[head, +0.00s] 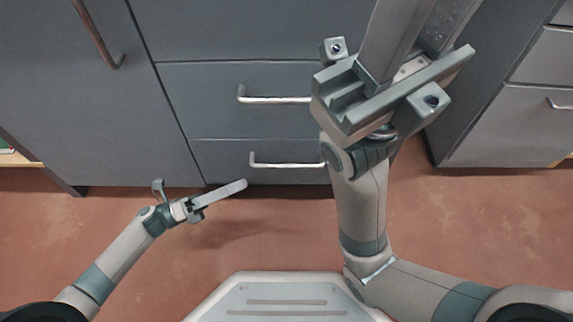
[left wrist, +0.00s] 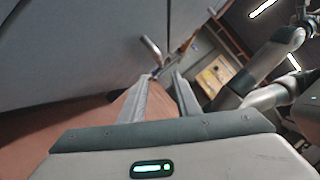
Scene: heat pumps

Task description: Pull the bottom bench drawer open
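The bottom bench drawer (head: 222,162) is the lowest grey front in the middle of the head view. It looks flush with the cabinet face. Its silver bar handle (head: 285,164) is partly hidden at the right end by my right arm. My left gripper (head: 238,187) is just below and left of this handle, apart from it and empty. The left wrist view shows its two fingers (left wrist: 163,82) spread, with a metal handle (left wrist: 152,52) beyond the tips. My right gripper (head: 425,22) is raised close to the head camera, its fingertips cut off by the top edge.
Another drawer with a silver handle (head: 272,99) is directly above. A grey cabinet door with a brown handle (head: 98,35) stands at left, and more drawers (head: 525,125) at right. The reddish floor (head: 250,235) is clear before the bench.

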